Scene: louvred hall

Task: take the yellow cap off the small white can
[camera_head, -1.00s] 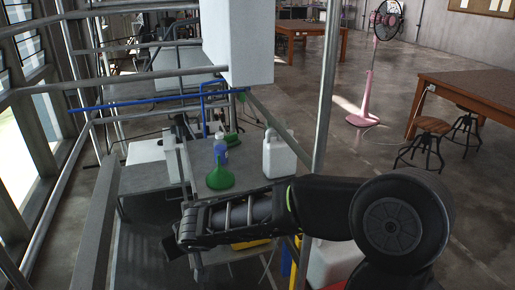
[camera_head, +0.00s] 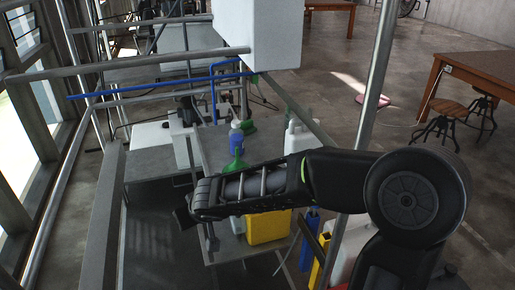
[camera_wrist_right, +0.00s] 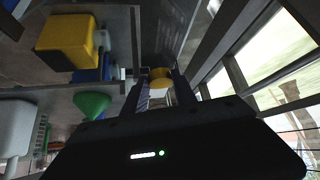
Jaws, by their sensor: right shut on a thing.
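My right arm comes in from the right in the head view and reaches left, with its dark right gripper (camera_head: 188,216) at the end. In the right wrist view a small yellow cap (camera_wrist_right: 160,76) sits between the fingers of this gripper. My right gripper is shut on it. A small white part, apparently the small white can (camera_wrist_right: 160,85), shows directly against the cap. Whether cap and can are joined I cannot tell. The can is not discernible in the head view. My left gripper is in neither view.
A grey table (camera_head: 206,148) holds a blue-and-white bottle (camera_head: 236,136), a green funnel (camera_head: 237,161) and a white jug (camera_head: 299,137). A yellow canister (camera_head: 268,228) is below my forearm. Metal rails and a pole (camera_head: 370,95) stand close by.

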